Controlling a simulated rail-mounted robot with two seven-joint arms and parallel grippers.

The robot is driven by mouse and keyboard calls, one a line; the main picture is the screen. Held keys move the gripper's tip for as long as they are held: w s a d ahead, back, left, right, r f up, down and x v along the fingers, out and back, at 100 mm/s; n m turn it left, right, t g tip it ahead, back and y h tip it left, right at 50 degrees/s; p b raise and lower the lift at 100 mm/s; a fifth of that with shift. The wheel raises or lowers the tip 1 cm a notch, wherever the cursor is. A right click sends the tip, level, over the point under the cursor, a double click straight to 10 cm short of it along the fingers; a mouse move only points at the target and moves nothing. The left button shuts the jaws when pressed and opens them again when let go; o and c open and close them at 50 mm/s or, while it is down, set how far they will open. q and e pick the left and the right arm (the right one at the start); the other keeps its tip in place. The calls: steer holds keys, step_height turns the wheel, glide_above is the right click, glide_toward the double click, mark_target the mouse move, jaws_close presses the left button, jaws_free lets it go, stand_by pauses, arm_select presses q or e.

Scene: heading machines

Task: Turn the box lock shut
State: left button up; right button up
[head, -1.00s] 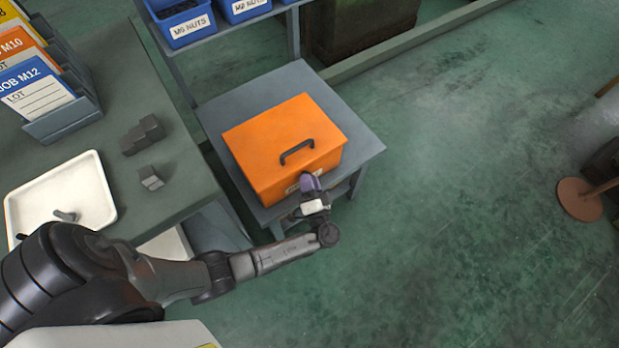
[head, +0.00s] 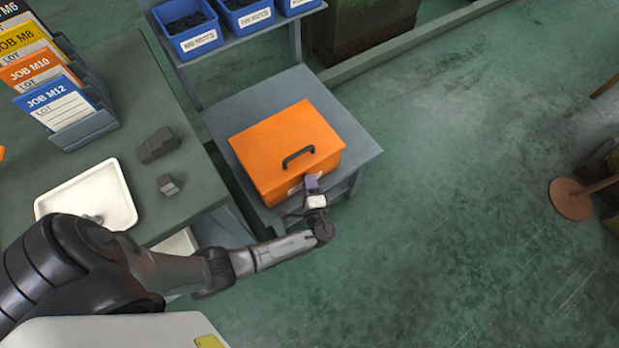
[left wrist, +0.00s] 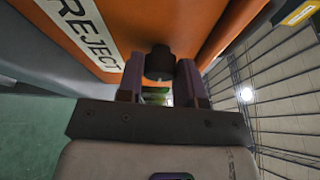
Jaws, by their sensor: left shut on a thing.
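The orange box (head: 285,150) stands closed on a small grey table (head: 355,135), with a dark handle (head: 298,157) on its lid. In the left wrist view, the box's orange front (left wrist: 150,22) carries a white REJECT label (left wrist: 85,28). A dark round lock knob (left wrist: 159,62) sticks out beside the label. My left gripper (head: 312,183) is at the box's front face. Its purple fingers (left wrist: 160,80) are shut on the knob, one on each side. The gripper hides the lock in the head view. My right gripper is not in view.
A workbench on the left holds a white tray (head: 120,207), dark grey blocks (head: 157,146) and a rack of job cards (head: 88,128). Blue nut bins (head: 190,32) stand on a shelf behind the box. The floor to the right is mostly clear; a brown round base (head: 570,200) stands far right.

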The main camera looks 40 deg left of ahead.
arm_select(q)
steer(key=shift+r, duration=0.1)
stand_by(0.5)
steer(key=o, duration=0.9)
steer(key=p+v, duration=0.1)
steer(key=v, duration=1.2)
steer(key=shift+s+d+r+p, duration=0.1)
steer(key=shift+s+d+p, duration=0.15)
steer(key=shift+d+p, duration=0.05)
steer(key=shift+m, duration=0.3)
